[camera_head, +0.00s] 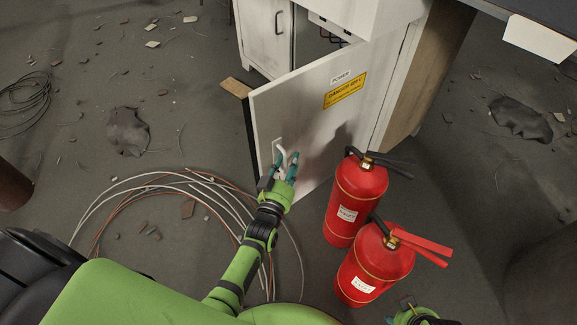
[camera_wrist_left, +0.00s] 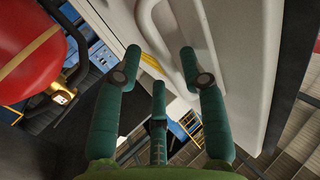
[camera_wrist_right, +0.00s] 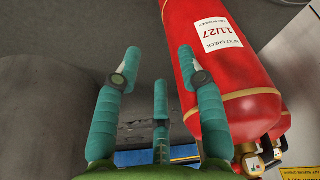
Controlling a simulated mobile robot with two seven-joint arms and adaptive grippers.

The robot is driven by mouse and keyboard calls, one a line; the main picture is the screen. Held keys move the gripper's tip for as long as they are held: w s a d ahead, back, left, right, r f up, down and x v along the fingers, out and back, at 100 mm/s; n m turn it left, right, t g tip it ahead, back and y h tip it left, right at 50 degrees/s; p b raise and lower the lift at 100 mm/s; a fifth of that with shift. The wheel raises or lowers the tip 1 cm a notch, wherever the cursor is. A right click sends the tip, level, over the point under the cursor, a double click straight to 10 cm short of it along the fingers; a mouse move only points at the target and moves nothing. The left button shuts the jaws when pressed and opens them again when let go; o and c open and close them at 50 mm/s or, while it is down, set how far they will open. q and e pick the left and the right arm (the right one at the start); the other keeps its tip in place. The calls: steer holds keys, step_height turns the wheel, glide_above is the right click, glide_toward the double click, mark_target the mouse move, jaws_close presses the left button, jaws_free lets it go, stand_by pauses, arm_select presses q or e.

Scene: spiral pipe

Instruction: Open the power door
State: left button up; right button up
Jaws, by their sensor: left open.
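The white power door (camera_head: 320,115) bears a POWER label and a yellow danger sign (camera_head: 345,90). It stands ajar, its left edge swung out from the cabinet. Its pale handle (camera_head: 279,152) is near the lower left edge and also shows in the left wrist view (camera_wrist_left: 150,32). My left gripper (camera_head: 285,165) is open at the handle, which lies near and between its fingertips (camera_wrist_left: 160,62); I cannot tell whether they touch. My right gripper (camera_wrist_right: 158,70) is open and empty beside a red fire extinguisher; only part of it shows at the head view's bottom edge.
Two red fire extinguishers (camera_head: 355,195) (camera_head: 375,265) stand on the floor in front of the door, to the right of my left gripper. Loose cables (camera_head: 130,185) coil at the left.

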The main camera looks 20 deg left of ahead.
arm_select(q)
steer(key=s, duration=1.2)
steer(key=shift+d, duration=0.25)
